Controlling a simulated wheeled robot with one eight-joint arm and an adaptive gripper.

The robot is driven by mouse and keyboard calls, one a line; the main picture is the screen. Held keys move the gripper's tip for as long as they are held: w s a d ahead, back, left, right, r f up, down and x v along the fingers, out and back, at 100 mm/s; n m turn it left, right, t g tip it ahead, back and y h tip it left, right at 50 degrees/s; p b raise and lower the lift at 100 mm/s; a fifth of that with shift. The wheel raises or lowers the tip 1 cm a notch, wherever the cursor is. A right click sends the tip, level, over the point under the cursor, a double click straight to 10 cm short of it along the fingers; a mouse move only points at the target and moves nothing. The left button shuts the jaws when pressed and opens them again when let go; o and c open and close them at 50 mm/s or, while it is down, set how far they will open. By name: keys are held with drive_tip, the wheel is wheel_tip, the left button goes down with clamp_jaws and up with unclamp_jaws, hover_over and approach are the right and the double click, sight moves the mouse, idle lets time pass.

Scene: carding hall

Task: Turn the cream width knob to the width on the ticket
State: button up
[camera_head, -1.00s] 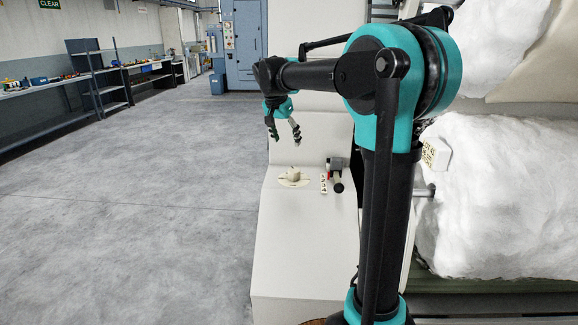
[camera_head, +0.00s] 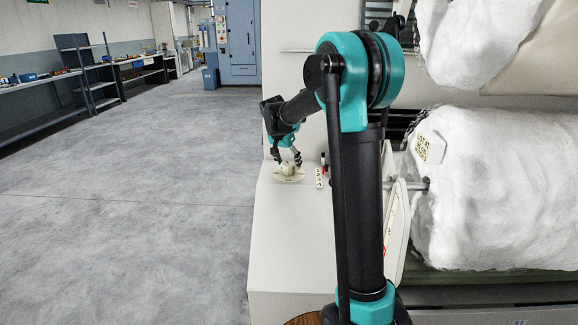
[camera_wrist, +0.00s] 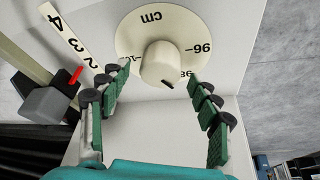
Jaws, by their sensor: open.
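The cream width knob (camera_wrist: 160,62) stands on a round cream dial plate (camera_wrist: 130,38) marked "cm" and several numbers, one reading 96. A short dark mark shows on the knob's lower edge in the wrist view; other numbers are partly hidden. My gripper (camera_wrist: 152,76) is open, one green-padded finger either side of the knob's near side; I cannot tell whether they touch it. In the head view my gripper (camera_head: 287,160) is just above the knob (camera_head: 287,170). A white ticket (camera_head: 430,148) faces me at the fleece roll's end; its writing is too small to read.
Left of the dial in the wrist view are a number strip (camera_wrist: 70,40) and a dark lever block with a red pointer (camera_wrist: 75,76). The large white fleece roll (camera_head: 480,190) fills the right side. Open floor (camera_head: 130,220) lies left of the cream machine cover (camera_head: 290,240).

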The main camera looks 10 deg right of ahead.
drive_tip(key=shift+x, duration=1.05)
drive_tip(key=c, duration=1.2)
